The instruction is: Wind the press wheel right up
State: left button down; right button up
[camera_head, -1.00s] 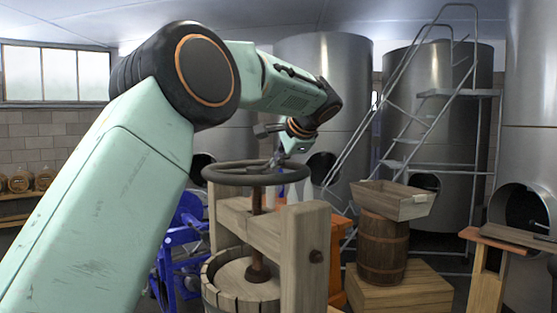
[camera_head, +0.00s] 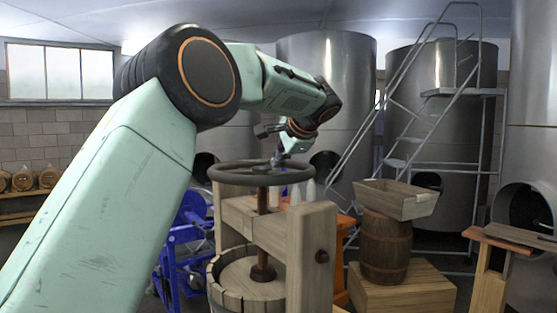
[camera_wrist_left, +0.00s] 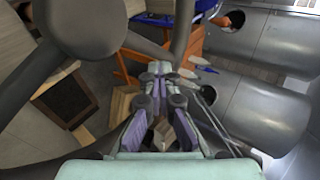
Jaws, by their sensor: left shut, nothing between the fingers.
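The press wheel (camera_head: 236,179) is a dark, spoked handwheel lying level on top of a reddish-brown screw (camera_head: 262,201) of a wooden press. In the left wrist view its round hub (camera_wrist_left: 85,22) shows large at upper left, with spokes running out to the rim. My left gripper (camera_head: 278,159) points down at the far side of the wheel, close to the rim. In the left wrist view its fingers (camera_wrist_left: 160,72) are together with nothing held. I cannot tell if they touch the wheel. My right gripper is not in view.
The press's wooden frame (camera_head: 311,262) stands around the screw, above a slatted tub (camera_head: 228,302). A wooden crate (camera_head: 396,205) sits on a barrel (camera_head: 386,248) to the right. Steel tanks (camera_head: 325,80) and a metal stair (camera_head: 413,140) stand behind. Blue machinery (camera_head: 186,250) is at left.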

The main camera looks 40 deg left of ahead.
pick_arm(q)
jog(key=v, duration=1.1)
jog(key=shift+d+r, duration=0.3)
